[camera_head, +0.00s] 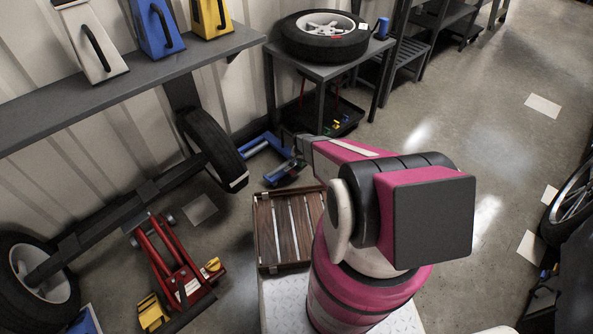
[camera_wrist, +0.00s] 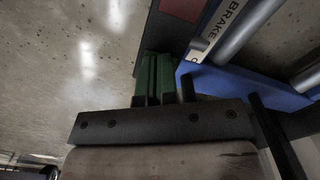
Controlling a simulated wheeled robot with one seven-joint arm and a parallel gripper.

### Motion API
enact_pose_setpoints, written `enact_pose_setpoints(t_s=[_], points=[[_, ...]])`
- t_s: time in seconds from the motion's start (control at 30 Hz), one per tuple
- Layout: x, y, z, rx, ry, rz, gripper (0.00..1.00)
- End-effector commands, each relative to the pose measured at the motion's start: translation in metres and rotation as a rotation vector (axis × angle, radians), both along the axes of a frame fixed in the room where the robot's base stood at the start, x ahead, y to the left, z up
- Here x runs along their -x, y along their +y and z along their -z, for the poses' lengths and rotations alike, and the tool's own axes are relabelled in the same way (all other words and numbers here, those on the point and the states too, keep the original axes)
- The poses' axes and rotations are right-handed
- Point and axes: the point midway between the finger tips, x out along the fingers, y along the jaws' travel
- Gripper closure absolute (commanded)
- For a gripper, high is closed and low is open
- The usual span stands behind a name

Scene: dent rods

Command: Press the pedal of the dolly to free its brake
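The blue dolly (camera_head: 283,173) stands on the floor below the wheel table, partly behind my arm. In the wrist view its blue frame (camera_wrist: 255,88) carries grey rollers and a white label (camera_wrist: 218,32) reading BRAKE. A dark red pad in a black surround (camera_wrist: 182,8), apparently the pedal, shows at the top edge beside the label, partly cut off. My gripper (camera_wrist: 155,72) shows green fingers side by side, shut and empty. In the head view my arm hides the fingers.
A table (camera_head: 322,72) bearing a tyre (camera_head: 322,36) stands behind the dolly. An axle with a wheel (camera_head: 212,148) is to its left, and a red floor jack (camera_head: 170,265) is lower left. A wooden crate (camera_head: 268,232) is close by my arm. Open floor lies right.

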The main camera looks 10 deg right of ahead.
Motion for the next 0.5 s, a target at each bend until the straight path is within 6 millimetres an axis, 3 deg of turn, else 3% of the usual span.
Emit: enact_pose_setpoints(t_s=[0.5], points=[[0.0007, 0.0006, 0.0077, -0.001, 0.003, 0.000, 1.00]])
